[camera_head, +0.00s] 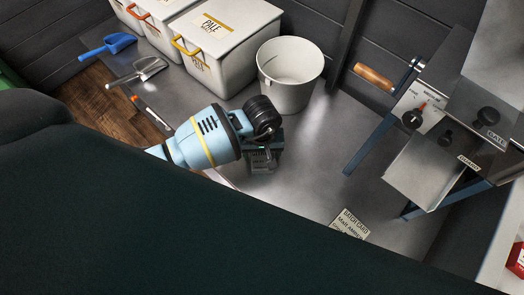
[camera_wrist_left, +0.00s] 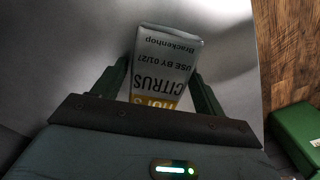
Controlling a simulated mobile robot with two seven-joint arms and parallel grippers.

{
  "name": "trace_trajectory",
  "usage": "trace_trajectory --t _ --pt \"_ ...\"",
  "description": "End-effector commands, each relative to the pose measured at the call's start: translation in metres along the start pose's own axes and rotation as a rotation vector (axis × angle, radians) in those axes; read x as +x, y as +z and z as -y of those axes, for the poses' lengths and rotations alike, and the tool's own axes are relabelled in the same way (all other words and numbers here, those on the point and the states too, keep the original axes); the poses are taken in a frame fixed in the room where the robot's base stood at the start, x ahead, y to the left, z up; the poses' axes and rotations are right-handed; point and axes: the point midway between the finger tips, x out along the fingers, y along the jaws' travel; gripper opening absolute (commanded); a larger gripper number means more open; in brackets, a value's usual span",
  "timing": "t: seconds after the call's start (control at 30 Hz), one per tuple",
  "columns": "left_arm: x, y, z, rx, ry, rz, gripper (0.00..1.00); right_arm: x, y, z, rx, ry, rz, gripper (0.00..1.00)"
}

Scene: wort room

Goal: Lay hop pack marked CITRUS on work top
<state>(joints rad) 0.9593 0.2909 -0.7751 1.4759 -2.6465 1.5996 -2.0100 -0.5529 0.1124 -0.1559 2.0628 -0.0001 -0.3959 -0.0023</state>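The hop pack marked CITRUS (camera_wrist_left: 165,62) is a grey-white pack with a yellow band. In the left wrist view it lies between the two green fingers, its lettering upside down and its lower end hidden by my gripper body. My left gripper (camera_wrist_left: 160,78) appears shut on it, fingers against both sides. In the head view my left gripper (camera_head: 266,140) points down at the work top (camera_head: 315,160), with the pack (camera_head: 262,160) mostly hidden beneath it. I cannot tell whether the pack touches the surface. My right gripper is not in view.
A white bucket (camera_head: 289,85) and lidded bins (camera_head: 226,45) stand behind. A blue scoop (camera_head: 110,45), a metal scoop (camera_head: 140,71) and a pen-like tool (camera_head: 150,112) lie left. A mill (camera_head: 430,120) stands right. A batch card (camera_head: 350,224) lies in front; bare top lies between.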

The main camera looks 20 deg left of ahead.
Motion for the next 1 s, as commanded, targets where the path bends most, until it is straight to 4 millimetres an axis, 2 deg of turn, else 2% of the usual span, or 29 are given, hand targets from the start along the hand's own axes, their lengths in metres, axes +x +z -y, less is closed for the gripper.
trace_trajectory --t 0.1,0.47,0.57,1.0 --pt "-0.001 0.0 0.0 0.0 0.0 0.0 0.83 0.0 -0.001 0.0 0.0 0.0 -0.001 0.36" --pt "-0.007 -0.001 -0.001 0.0 0.002 -0.002 0.83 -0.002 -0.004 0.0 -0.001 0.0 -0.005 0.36" --pt "-0.02 -0.002 -0.001 0.0 0.003 -0.005 0.83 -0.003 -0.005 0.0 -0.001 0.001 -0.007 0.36" --pt "-0.103 -0.001 0.0 0.001 0.001 -0.004 0.83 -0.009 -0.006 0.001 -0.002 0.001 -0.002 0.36"
